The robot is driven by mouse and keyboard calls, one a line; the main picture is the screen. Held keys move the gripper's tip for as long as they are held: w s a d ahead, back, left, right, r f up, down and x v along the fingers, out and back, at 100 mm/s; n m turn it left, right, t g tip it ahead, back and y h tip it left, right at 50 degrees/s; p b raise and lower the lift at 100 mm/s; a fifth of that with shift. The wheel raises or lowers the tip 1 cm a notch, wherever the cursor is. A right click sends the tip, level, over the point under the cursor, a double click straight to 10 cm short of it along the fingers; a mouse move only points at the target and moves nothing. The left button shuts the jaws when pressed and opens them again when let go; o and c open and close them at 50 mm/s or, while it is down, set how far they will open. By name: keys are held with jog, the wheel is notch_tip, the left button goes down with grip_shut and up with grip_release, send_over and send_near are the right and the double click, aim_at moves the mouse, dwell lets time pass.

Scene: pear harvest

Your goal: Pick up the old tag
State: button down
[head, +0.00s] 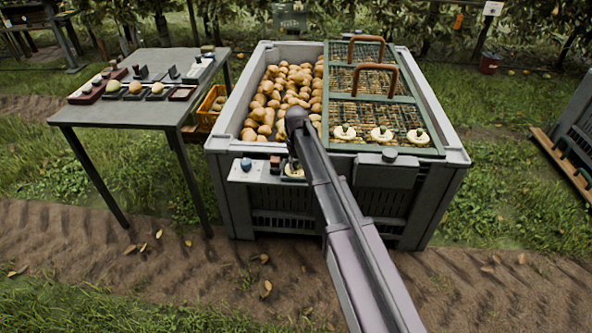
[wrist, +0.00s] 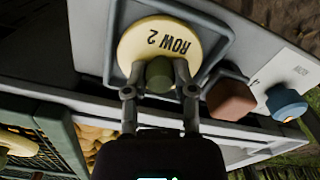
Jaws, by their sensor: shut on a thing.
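The tag is a round cream disc (wrist: 150,48) lettered "ROW 2", with a dark green knob (wrist: 159,74) standing from it. It sits in a dark square holder (wrist: 199,22) on the front of the big grey bin. My gripper (wrist: 159,90) is shut on the knob, one finger on each side. In the head view my arm hides most of the tag (head: 293,174), and the fingers cannot be made out. Whether the disc touches the holder or is slightly raised, I cannot tell.
Right of the tag in the wrist view are a brown block (wrist: 230,99) and a blue knob (wrist: 286,104). The bin (head: 447,117) holds many pears, with a mesh lid (head: 352,107) over its right part. Three cream discs (head: 382,134) lie on the lid. A grey table (head: 140,115) stands left.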

aim_at(296, 162)
jog(key=shift+r, duration=0.15)
notch_tip(296, 162, up, 4)
jog(key=p, duration=0.4)
jog(key=shift+f, duration=0.2)
jog(key=s+d+r+p, duration=0.1)
jog(key=s+d, duration=0.3)
jog(key=s, duration=1.1)
jog(key=shift+s, duration=0.2)
